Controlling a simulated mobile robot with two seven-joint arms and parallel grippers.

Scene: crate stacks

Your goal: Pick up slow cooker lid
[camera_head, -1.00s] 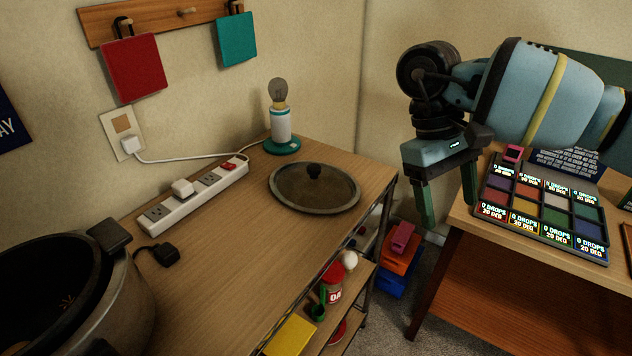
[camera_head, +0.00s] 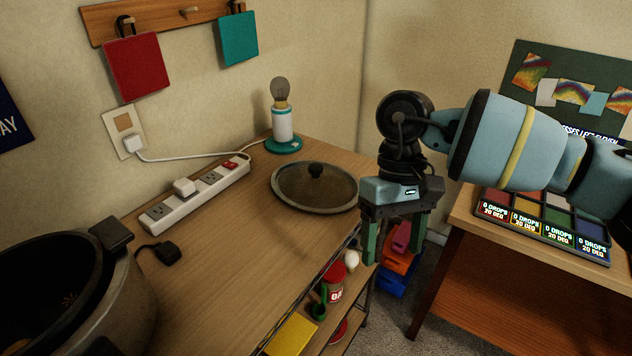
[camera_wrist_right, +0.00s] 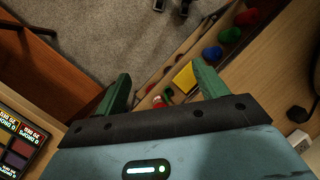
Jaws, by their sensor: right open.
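The slow cooker (camera_head: 125,290) stands uncovered at the lower left, dark inside. My right gripper (camera_head: 391,240) is open and empty, pointing down just off the right edge of the table, to the right of the lid. In the right wrist view its green fingers (camera_wrist_right: 160,92) are spread with nothing between them, and the lid does not show. My left gripper is not in view.
A power strip (camera_head: 197,195) and a lamp (camera_head: 283,125) sit along the wall behind the lid. A lower shelf holds a red canister (camera_head: 333,281) and a yellow item (camera_head: 291,335). A second desk (camera_head: 500,252) stands at right. The table in front of the lid is clear.

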